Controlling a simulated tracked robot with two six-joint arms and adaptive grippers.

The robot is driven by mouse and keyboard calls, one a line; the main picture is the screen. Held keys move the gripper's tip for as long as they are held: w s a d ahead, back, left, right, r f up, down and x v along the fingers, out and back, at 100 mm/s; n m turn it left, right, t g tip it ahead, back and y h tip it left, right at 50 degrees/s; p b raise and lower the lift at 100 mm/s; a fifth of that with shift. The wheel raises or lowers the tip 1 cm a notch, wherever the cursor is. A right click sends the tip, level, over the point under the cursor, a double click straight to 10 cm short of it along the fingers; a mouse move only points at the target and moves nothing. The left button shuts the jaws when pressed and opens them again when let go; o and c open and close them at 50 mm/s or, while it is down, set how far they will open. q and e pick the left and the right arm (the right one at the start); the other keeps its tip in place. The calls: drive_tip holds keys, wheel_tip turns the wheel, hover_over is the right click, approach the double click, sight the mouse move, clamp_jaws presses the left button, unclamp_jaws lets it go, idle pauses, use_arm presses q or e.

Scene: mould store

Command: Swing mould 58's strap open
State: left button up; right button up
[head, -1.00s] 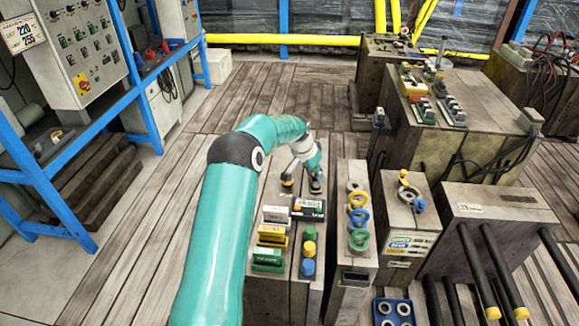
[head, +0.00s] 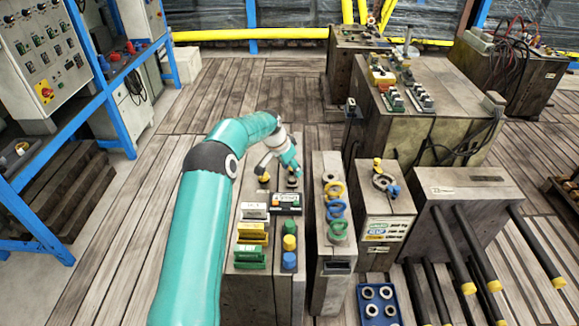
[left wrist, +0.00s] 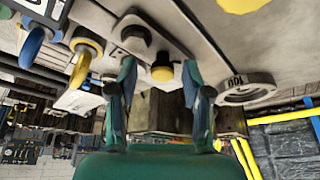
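My left gripper (head: 291,172) is over the far end of a narrow mould block, close to a dark round fitting (head: 292,183). In the left wrist view its two fingers (left wrist: 160,95) are apart, with a yellow-topped knob (left wrist: 162,72) showing in the gap beyond them. Whether the fingers touch anything is unclear. A yellow-topped knob (head: 263,179) stands left of the gripper in the head view. I cannot read a number 58 on any block or make out a strap for certain. My right gripper is not in view.
On the same block stand a small display box (head: 287,200), a green holder (head: 250,257) and a blue knob (head: 290,261). A block with yellow, blue and green rings (head: 337,211) is close on the right.

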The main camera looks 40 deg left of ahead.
use_arm(q)
drive_tip(key=shift+a+r, duration=0.1)
drive_tip(key=v, duration=1.1)
drive_tip(key=shift+s+r, duration=0.2)
drive_tip(key=shift+r, duration=0.1)
